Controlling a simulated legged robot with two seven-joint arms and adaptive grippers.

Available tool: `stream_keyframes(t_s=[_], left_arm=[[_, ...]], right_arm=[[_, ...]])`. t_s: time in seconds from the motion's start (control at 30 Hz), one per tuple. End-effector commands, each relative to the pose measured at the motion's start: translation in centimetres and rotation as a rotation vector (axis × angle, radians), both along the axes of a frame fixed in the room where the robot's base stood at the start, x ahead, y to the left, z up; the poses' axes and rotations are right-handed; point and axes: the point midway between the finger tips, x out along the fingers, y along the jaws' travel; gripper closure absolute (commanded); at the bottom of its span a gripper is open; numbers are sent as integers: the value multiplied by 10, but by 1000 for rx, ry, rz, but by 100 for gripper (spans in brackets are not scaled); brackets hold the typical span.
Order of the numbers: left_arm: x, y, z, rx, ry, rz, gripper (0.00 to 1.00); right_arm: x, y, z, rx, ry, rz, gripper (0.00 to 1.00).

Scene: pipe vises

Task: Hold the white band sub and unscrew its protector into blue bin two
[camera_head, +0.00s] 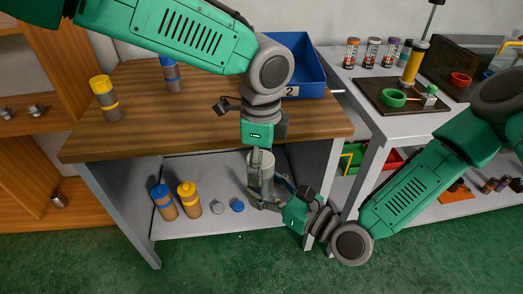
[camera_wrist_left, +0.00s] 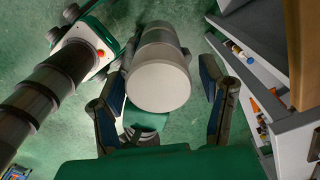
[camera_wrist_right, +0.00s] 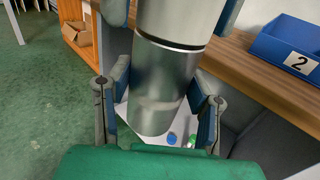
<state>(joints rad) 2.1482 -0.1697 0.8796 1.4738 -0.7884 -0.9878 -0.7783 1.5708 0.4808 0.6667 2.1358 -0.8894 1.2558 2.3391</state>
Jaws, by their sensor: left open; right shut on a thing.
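The sub (camera_head: 264,190) is a grey metal cylinder held upright in front of the bench's lower shelf. It also shows in the right wrist view (camera_wrist_right: 160,85). My right gripper (camera_head: 264,204) is shut around its body. The pale, whitish protector (camera_wrist_left: 158,88) is on the sub's top end, facing the left wrist camera. My left gripper (camera_wrist_left: 160,85) is above, pointing down, with its open fingers on either side of the protector and gaps showing. Blue bin two (camera_head: 298,60) stands on the wooden bench, behind the left arm; its label shows in the right wrist view (camera_wrist_right: 300,62).
On the wooden bench (camera_head: 140,142) stand a yellow-capped sub (camera_head: 104,98) and a blue-capped one (camera_head: 171,75). Two more capped subs, a blue cap (camera_head: 237,206) and a grey cap (camera_head: 217,207) are on the lower shelf (camera_head: 200,226). A white table stands at right.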

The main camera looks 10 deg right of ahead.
Motion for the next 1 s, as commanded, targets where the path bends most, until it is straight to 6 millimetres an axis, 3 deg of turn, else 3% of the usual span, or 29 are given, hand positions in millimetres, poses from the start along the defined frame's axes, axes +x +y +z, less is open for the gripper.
stream_keyframes(t_s=[0.23, 0.27, 0.4, 0.57, 0.83, 1.0], left_arm=[[0, 0, -1, 0, 0, 1, 36], [0, 1, -1, 0, 0, 1, 40], [0, 0, -1, 0, 0, 1, 88], [0, 0, -1, 1, -2, 31, 88], [1, 0, 0, 2, -10, 551, 88], [1, -1, 0, -2, -6, 724, 88]], right_arm=[[0, 1, 2, 2, -4, 0, 100], [0, 1, 2, 2, -4, 0, 100], [0, 1, 2, 2, -4, 1, 100], [0, 1, 2, 3, -3, 1, 100], [0, 1, 2, 3, -4, 2, 100], [0, 1, 2, 3, -3, 3, 100]])
